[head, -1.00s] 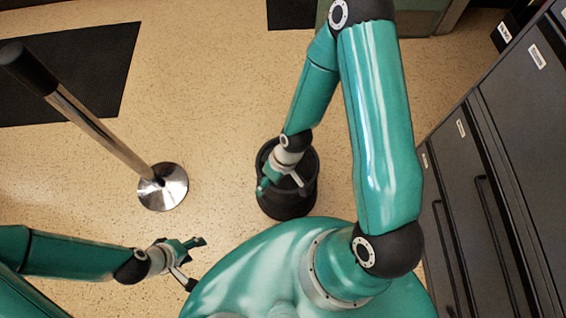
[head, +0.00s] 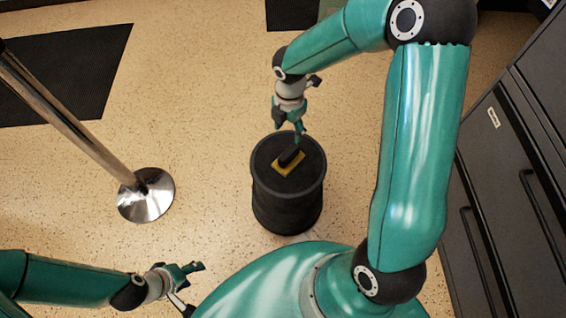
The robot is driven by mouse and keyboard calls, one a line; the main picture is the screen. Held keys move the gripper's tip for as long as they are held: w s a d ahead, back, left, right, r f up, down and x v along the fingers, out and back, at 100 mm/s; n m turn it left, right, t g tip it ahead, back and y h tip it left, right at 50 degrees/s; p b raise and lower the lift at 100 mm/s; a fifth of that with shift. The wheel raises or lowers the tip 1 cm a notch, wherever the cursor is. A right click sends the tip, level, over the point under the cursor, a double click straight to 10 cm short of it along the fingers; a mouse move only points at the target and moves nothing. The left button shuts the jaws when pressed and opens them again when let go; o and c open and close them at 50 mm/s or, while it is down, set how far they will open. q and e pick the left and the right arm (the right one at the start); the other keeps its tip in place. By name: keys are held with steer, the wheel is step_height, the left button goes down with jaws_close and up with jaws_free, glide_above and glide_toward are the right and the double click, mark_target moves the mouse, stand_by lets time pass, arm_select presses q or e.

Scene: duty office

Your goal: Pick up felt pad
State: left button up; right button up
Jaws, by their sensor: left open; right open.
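The felt pad appears to be the small yellow piece (head: 282,167) with a dark upright part on it, lying on top of a black drum-shaped stand (head: 287,205). My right gripper (head: 290,131) is open and empty in the picture, pointing down the frame at the far rim of the stand, just beyond the pad. Its fingertips show close to the pad's dark part; whether they touch it I cannot tell. My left gripper (head: 192,287) is open and empty at the lower left, well away from the stand.
A chrome post with a round base (head: 147,195) stands on the left. A dark floor mat (head: 75,75) lies at the upper left. Dark drawer cabinets (head: 505,190) line the right side. Speckled floor is clear between the post and the stand.

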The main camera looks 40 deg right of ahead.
mark_target(288, 152)
step_height(288, 152, down, 8)
steer(key=shift+f+b, duration=0.2)
steer(key=shift+b, duration=1.05)
step_height(288, 152, down, 5)
steer(key=shift+w+d+f+b, duration=0.1)
steer(key=shift+w+d+b, duration=0.05)
steer(key=shift+b, duration=1.1)
steer(key=shift+c, duration=0.3)
jaws_close()
